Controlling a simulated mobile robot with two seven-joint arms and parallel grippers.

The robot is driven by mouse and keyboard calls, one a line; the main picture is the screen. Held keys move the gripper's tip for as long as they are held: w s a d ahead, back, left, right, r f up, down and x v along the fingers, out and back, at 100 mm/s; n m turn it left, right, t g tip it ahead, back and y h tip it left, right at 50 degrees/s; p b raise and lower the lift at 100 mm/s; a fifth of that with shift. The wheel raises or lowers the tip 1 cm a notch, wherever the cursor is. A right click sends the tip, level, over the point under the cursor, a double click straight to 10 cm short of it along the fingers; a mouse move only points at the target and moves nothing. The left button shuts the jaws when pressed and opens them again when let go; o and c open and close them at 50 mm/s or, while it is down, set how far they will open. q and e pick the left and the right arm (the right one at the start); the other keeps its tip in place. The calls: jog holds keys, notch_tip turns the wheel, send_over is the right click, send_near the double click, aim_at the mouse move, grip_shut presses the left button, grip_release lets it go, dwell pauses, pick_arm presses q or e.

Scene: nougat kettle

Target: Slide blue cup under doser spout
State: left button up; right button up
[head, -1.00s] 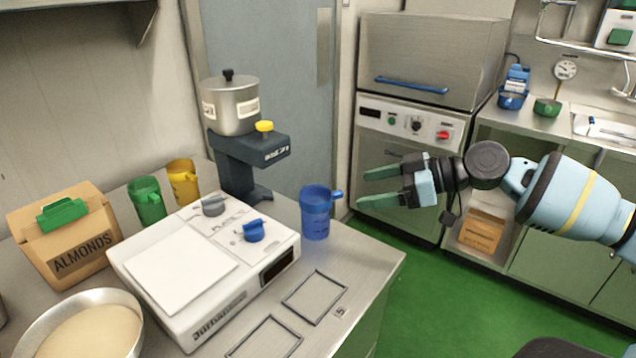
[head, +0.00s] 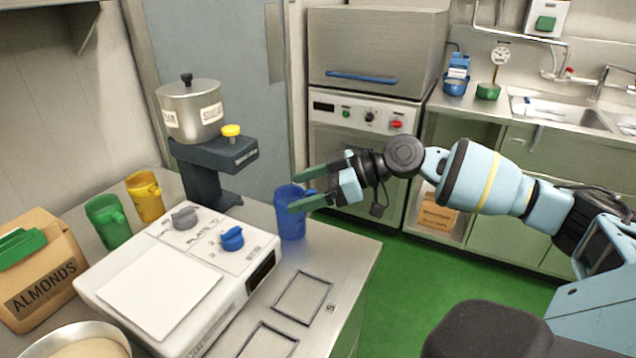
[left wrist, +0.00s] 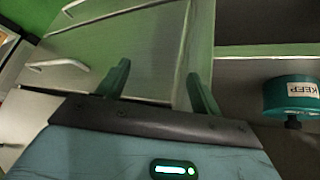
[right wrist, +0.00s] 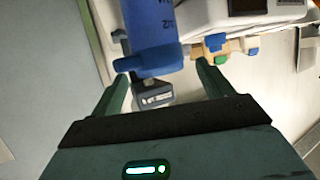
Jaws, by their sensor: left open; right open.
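The blue cup (head: 291,222) stands upright on the steel worktop, right of the doser (head: 212,155), which has a dark body, a steel sugar hopper and a yellow knob. The doser's overhanging head is left of the cup; its spout opening is hidden. My right gripper (head: 295,190) is open at the cup, its fingers overlapping the cup's upper part in the head view. In the right wrist view the blue cup (right wrist: 148,25) shows ahead between the open fingers; contact cannot be told. My left gripper (left wrist: 158,80) is open and empty in the left wrist view.
A white scale (head: 190,322) fills the worktop left of the cup. Green (head: 108,222) and yellow (head: 145,196) cups stand behind it. An almonds box (head: 40,275) and bowl (head: 85,345) are at left. Marked rectangles (head: 301,298) lie on clear steel near the edge.

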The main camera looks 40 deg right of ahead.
aim_at(277, 192)
jog(key=shift+p+x, duration=0.45)
jog(key=shift+x, duration=2)
jog(key=c, duration=1.1)
jog(key=shift+o, duration=0.2)
jog(key=shift+w, duration=0.1)
jog(key=shift+w+a, duration=0.65)
jog(key=shift+w, duration=0.3)
jog(key=shift+w+a, duration=0.3)
jog(key=shift+w, duration=0.2)
jog(key=shift+w+a, duration=0.35)
jog(key=shift+w, duration=0.15)
jog(key=shift+w, duration=0.15)
